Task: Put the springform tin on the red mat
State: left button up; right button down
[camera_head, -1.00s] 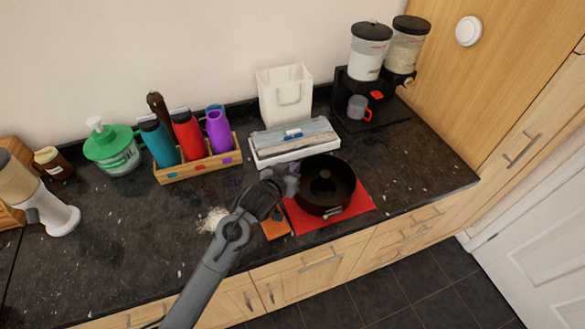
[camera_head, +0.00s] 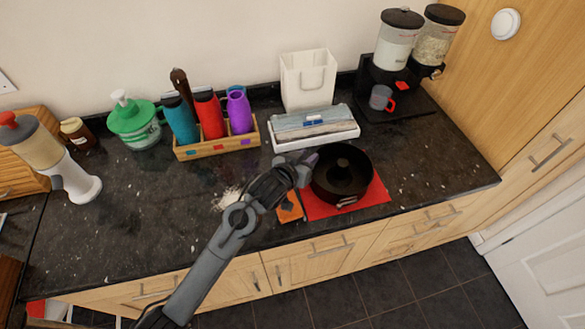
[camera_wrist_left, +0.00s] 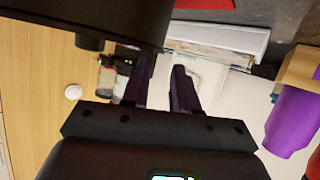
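The black springform tin (camera_head: 357,187) stands upright over the red mat (camera_head: 318,210), with mat showing in front and at the sides. The tin's far edge hides the back of the mat, so I cannot tell if its base is wholly on it. My left gripper (camera_head: 308,160) is at the tin's left rim. In the left wrist view, the tin (camera_wrist_left: 90,15) fills the top left, beside the left finger. The fingers (camera_wrist_left: 165,78) are parted, with background visible between them. I cannot tell whether a finger touches the tin. My right gripper is not in view.
An orange mat (camera_head: 289,207) lies left of the red mat. A white box (camera_head: 316,137) is close behind the tin. A wooden rack (camera_head: 217,146) with bottles stands behind left, and a black dispenser stand (camera_head: 410,104) behind right. The counter's front edge is near the mat.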

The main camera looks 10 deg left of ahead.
pick_arm(q)
jog(key=v, duration=0.9)
jog(key=shift+s, duration=0.15)
jog(key=shift+r, duration=0.15)
